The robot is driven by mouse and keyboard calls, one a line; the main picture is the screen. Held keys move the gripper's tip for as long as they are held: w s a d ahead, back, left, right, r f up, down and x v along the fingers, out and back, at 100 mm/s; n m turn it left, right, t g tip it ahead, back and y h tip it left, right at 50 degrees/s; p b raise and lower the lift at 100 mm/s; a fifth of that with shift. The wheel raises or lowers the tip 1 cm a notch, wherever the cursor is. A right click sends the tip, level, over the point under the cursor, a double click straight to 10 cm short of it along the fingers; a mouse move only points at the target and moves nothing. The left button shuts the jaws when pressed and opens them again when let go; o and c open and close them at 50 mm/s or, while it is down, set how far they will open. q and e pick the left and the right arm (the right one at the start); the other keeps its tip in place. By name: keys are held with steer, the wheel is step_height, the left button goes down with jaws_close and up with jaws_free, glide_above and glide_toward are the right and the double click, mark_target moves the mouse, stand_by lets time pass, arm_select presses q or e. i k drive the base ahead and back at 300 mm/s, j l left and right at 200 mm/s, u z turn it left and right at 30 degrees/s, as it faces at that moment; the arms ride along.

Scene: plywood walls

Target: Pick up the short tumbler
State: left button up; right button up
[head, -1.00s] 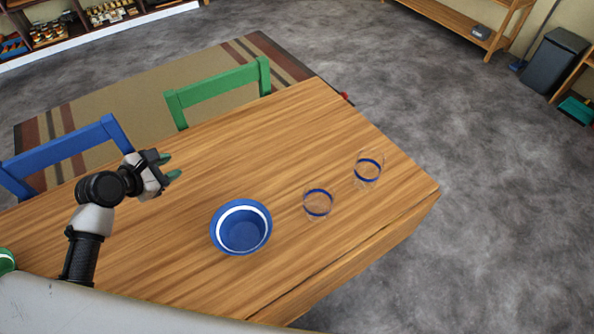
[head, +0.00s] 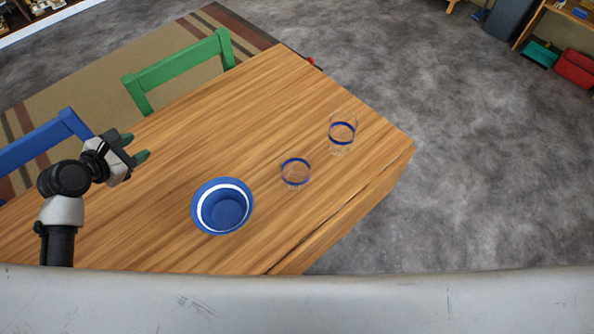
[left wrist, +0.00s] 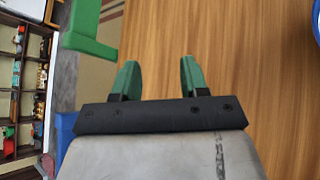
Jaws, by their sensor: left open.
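The short tumbler (head: 296,172) is clear glass with a blue band and stands on the wooden table, right of the blue bowl. A taller clear glass (head: 342,132) with a blue band stands behind it to the right. My left gripper (head: 138,148) is open and empty over the table's left part, well left of the tumbler. Its green fingertips also show in the left wrist view (left wrist: 158,78), apart with only table between them. The tumbler is not in the left wrist view. My right gripper is not in view.
The blue bowl (head: 222,207) with a white band stands between my left gripper and the tumbler. A green chair (head: 180,66) and a blue chair (head: 40,140) stand at the table's far side. The table's middle (head: 240,125) is clear.

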mark_target(296, 166)
steer(key=k+l, duration=1.2)
steer(key=l, duration=0.15)
